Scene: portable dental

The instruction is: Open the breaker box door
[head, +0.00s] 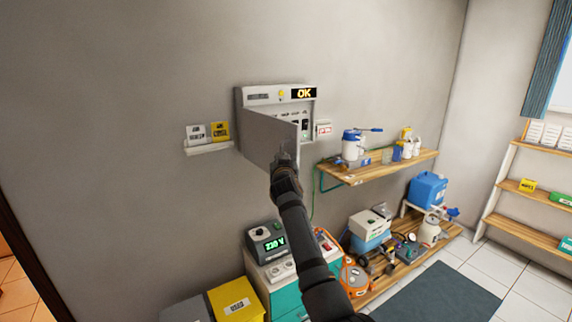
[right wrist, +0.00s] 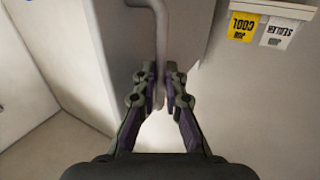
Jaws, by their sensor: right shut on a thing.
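The breaker box (head: 286,98) is on the grey wall in the head view, with a lit "OK" display at its top right. Its door (head: 268,137) stands swung out from the wall, and switches show in the box behind it. My right gripper (head: 283,165) is at the door's outer lower edge. In the right wrist view my right gripper (right wrist: 159,88) is shut on the door's grey bar handle (right wrist: 160,35), with a finger on each side. The door panel (right wrist: 120,45) fills the upper middle there. My left gripper is not in view.
A small ledge with white and yellow cards (head: 208,148) is left of the box. A wooden shelf (head: 385,167) with containers is to the right. Below stand a 230 V unit (head: 266,243), a yellow box (head: 236,300) and a low bench of equipment (head: 410,255).

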